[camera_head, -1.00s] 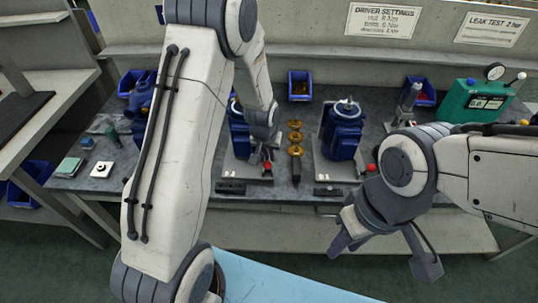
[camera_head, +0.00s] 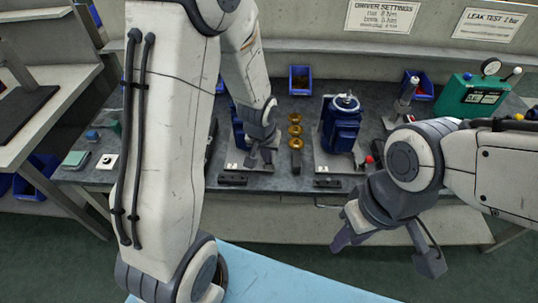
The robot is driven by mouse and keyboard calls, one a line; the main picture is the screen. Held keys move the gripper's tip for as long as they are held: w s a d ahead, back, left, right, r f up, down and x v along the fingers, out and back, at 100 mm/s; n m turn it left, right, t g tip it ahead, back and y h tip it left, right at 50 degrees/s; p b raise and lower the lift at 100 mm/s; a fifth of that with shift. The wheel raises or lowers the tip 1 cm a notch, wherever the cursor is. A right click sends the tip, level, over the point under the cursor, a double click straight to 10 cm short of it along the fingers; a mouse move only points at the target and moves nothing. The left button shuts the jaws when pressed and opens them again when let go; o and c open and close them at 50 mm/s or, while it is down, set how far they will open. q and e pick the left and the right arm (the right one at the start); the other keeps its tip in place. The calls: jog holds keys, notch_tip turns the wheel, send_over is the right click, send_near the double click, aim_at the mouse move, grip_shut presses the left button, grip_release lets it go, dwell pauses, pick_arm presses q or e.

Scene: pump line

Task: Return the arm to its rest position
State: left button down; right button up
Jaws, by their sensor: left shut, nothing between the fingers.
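My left arm comes in from the left and hides a large part of the bench. My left gripper (camera_head: 260,155) is shut and empty, in front of the left blue pump (camera_head: 237,128), which it partly hides. I cannot tell whether it touches the pump or its stand. My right gripper (camera_head: 385,240) hangs at the right, in front of the bench edge, with its fingers spread wide and nothing between them.
A second blue pump (camera_head: 341,124) stands on its plate, with brass parts (camera_head: 295,130) in a row left of it. A blue bin (camera_head: 300,80) stands behind. A green tester (camera_head: 470,97) stands at the right. A light blue surface (camera_head: 255,275) is in the foreground.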

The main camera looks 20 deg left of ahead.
dwell(0.4)
pick_arm(q)
jog(key=s+d+r+m+g, duration=0.1)
jog(key=s+d+r+m, duration=0.3)
jog(key=s+d+r, duration=0.5)
jog(key=s+d+r+m+g, duration=0.1)
jog(key=s+d+r+m, duration=0.1)
jog(key=s, duration=0.5)
jog(key=s+d+r+m+g+h, duration=0.1)
jog(key=s+d+r+m, duration=0.1)
jog(key=s, duration=0.4)
jog(key=shift+s+d, duration=0.15)
jog(key=shift+s, duration=0.25)
jog(key=shift+r, duration=0.1)
